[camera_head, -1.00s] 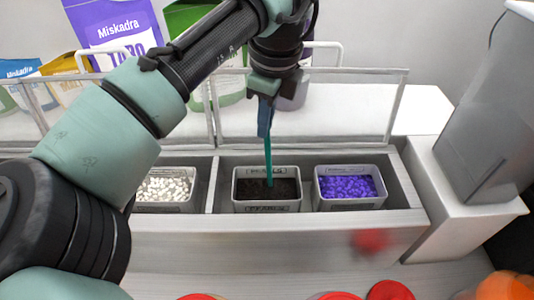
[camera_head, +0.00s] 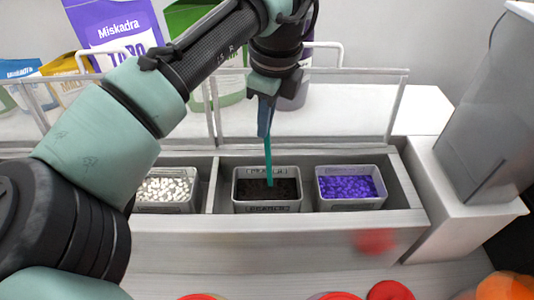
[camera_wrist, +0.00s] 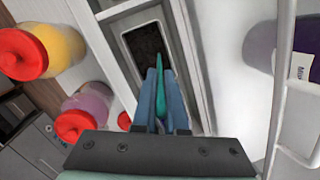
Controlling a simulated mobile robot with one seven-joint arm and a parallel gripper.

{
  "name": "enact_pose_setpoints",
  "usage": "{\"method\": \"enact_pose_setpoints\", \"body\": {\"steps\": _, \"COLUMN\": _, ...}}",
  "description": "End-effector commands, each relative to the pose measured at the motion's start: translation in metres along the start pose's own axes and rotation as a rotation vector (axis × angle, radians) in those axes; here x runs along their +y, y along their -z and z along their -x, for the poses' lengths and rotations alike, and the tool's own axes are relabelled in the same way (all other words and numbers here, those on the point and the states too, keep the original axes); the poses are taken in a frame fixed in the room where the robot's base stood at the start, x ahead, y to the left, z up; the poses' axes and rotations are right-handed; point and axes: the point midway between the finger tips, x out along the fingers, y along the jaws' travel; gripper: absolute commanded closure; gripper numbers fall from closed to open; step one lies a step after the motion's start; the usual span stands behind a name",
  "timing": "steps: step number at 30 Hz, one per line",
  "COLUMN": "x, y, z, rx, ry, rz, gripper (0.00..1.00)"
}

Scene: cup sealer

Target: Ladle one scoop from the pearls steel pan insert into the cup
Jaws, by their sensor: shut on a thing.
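My gripper (camera_head: 266,112) is shut on the teal handle of the ladle (camera_head: 268,158), which points down. The ladle also shows between the blue fingers in the wrist view (camera_wrist: 160,95). Its lower end goes into the dark pearls in the middle steel pan insert (camera_head: 267,206); the bowl is hidden. This insert with dark contents also shows ahead of the fingers in the wrist view (camera_wrist: 149,42). I cannot make out the cup in either view.
An insert of white pieces (camera_head: 163,190) stands left, and one of purple pieces (camera_head: 349,187) right. A clear guard (camera_head: 310,105) rises behind the inserts. Red-lidded jars (camera_wrist: 25,52) stand in front. A grey machine (camera_head: 492,110) stands at the right.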

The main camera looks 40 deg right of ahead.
Motion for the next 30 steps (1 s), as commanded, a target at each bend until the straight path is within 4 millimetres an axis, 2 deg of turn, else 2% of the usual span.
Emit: {"method": "enact_pose_setpoints", "body": {"steps": 30, "x": -0.009, "y": -0.011, "z": 0.072, "rx": 0.0, "ry": 0.0, "rz": 0.0, "gripper": 1.0}}
